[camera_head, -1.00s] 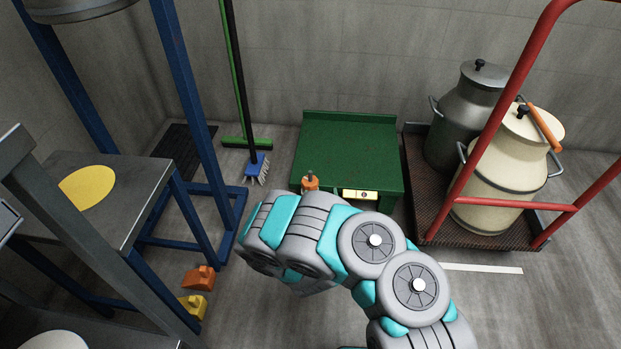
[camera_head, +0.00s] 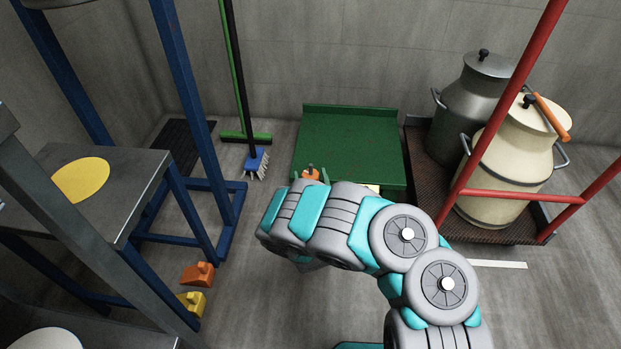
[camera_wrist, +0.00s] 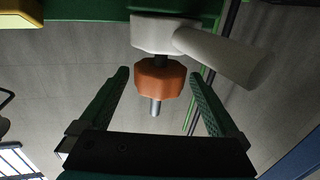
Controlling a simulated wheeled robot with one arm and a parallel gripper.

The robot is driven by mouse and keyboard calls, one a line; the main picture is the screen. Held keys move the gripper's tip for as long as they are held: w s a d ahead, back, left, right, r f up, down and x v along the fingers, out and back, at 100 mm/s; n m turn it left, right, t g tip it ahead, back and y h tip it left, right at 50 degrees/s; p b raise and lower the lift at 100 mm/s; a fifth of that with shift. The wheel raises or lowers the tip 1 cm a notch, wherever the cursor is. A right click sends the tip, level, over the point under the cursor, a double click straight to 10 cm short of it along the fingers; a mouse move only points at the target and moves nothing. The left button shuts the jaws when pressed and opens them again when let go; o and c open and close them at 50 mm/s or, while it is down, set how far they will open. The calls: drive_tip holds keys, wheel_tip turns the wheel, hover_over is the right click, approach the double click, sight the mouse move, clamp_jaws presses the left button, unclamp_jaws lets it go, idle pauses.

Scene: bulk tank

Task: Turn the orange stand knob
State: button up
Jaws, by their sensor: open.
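The orange stand knob (camera_wrist: 160,78) is a faceted piece on a short metal stem, below a pale grey fitting (camera_wrist: 165,35) with a lever arm. In the wrist view my gripper (camera_wrist: 158,82) is open, with one dark green finger on each side of the knob. Gaps show between the fingers and the knob. In the head view the knob (camera_head: 311,173) is a small orange spot at the front edge of the green stand (camera_head: 350,145). My arm hides most of the gripper there.
A red-railed cart (camera_head: 515,232) with two milk cans (camera_head: 506,160) stands at right. A blue frame (camera_head: 190,110) and a steel table (camera_head: 125,180) stand at left. Orange and yellow blocks (camera_head: 197,274) lie on the floor.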

drive_tip(key=shift+w, duration=0.3)
drive_tip(key=c, duration=1.4)
